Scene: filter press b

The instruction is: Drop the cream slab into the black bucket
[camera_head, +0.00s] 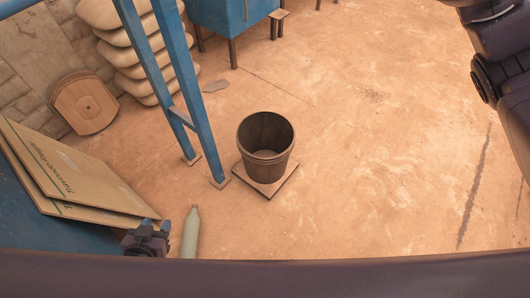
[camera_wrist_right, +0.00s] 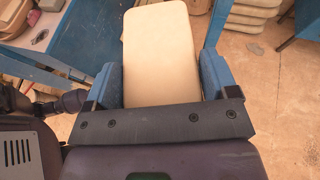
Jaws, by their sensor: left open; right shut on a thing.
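The dark bucket (camera_head: 266,158) stands upright on a square slab on the floor in the middle of the head view, and its visible inside looks empty. The cream slab (camera_wrist_right: 158,40) is in the right wrist view, between the blue fingers of my right gripper (camera_wrist_right: 160,82), which is shut on it. The slab's near end is hidden behind the gripper's dark crossbar. In the head view my right arm enters at the top right, but its gripper and the slab are out of frame. My left gripper (camera_head: 147,239) is open and empty at the lower left, near the boards.
A blue steel frame (camera_head: 190,110) stands just left of the bucket. Large printed boards (camera_head: 75,180) lean on a blue surface at the left. A green bottle (camera_head: 190,232) is beside my left gripper. Stacked sacks (camera_head: 125,50) stand behind. The floor right of the bucket is clear.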

